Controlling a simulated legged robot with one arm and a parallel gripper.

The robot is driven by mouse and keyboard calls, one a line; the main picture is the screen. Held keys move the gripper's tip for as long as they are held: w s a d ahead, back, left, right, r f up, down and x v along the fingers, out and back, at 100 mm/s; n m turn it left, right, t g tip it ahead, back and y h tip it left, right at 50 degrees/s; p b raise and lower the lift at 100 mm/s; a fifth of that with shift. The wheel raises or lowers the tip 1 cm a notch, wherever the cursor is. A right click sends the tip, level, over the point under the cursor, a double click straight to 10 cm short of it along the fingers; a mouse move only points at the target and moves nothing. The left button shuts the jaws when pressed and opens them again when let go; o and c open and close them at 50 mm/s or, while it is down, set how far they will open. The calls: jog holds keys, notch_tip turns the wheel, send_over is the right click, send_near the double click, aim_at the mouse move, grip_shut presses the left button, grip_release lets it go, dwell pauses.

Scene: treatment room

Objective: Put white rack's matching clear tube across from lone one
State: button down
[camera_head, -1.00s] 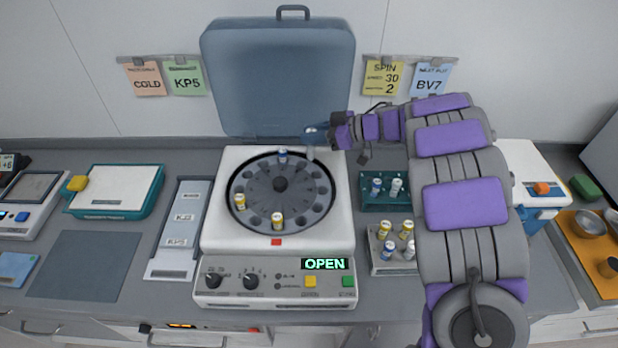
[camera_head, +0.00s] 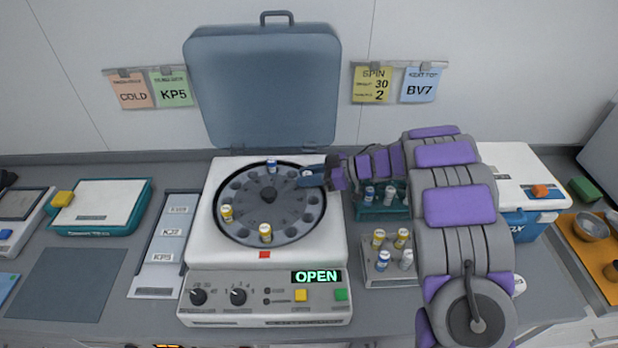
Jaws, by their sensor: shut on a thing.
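My gripper (camera_head: 318,177) is shut on a small, pale tube (camera_head: 307,178) at the upper right of the round rotor (camera_head: 235,196) in the open centrifuge (camera_head: 196,240). The fingers partly hide this tube, and I cannot tell whether it is in a hole. A blue-capped tube (camera_head: 271,166) stands at the rotor's top. One yellow-capped tube (camera_head: 226,213) stands at its left and another (camera_head: 265,232) at its bottom. The pale rack (camera_head: 376,281) at the right holds two yellow-capped tubes, a blue-capped one and a pale-capped one.
A teal rack (camera_head: 372,214) with blue-capped and pale tubes stands behind the pale rack, partly near my arm. The raised lid (camera_head: 265,90) stands behind the rotor. The display (camera_head: 317,277) reads OPEN. A blue cooler (camera_head: 520,225) is at the right.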

jog(key=shift+w, duration=0.15)
jog(key=c, duration=1.1)
grip_release()
jog(key=shift+a, duration=0.25)
jog(key=shift+c, duration=0.2)
jog(key=shift+o, duration=1.3)
jog(key=shift+d, duration=0.15)
jog(key=shift+d+r, duration=0.1)
